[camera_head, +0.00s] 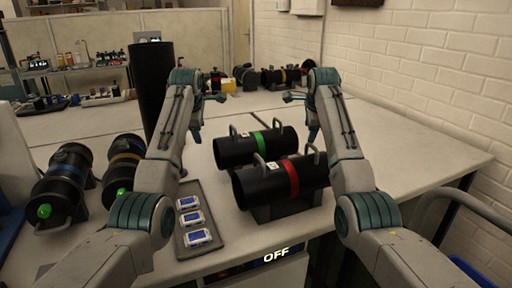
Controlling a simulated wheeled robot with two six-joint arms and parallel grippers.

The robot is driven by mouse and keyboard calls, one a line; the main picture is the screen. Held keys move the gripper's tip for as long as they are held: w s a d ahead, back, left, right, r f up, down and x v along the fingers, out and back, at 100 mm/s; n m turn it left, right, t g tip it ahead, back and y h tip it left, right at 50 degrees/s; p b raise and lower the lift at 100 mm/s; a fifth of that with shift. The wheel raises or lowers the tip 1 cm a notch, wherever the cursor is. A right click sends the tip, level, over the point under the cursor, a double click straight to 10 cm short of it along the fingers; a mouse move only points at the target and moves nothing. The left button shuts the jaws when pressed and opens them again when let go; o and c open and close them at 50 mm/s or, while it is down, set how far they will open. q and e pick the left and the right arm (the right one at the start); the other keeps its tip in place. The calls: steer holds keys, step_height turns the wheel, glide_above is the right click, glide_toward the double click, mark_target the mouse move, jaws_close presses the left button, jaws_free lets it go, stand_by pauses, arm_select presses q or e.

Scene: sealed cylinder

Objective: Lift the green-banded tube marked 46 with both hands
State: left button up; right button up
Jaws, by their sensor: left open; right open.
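The green-banded tube (235,153) is a black cylinder lying on the white table, with a green band near its middle and metal handles on top. Its number is too small to read. A red-banded black tube (262,187) lies just in front of it and hides part of its lower side. My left gripper (197,136) is open and empty, hanging to the left of the green-banded tube, apart from it. My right gripper (313,134) is open and empty, just right of the tube's right end; I cannot tell whether it touches.
A grey tray (206,255) with several small blue-and-white displays lies front left. A tall black cylinder (150,85) stands behind my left arm. More tubes (283,76) lie at the back. A brick wall (440,70) bounds the right.

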arm_select(q)
steer(key=x, duration=1)
arm_select(e)
steer(key=x, duration=1)
arm_select(q)
steer(key=shift+d, duration=0.8)
arm_select(e)
steer(key=shift+a, duration=0.75)
steer(key=shift+a, duration=0.1)
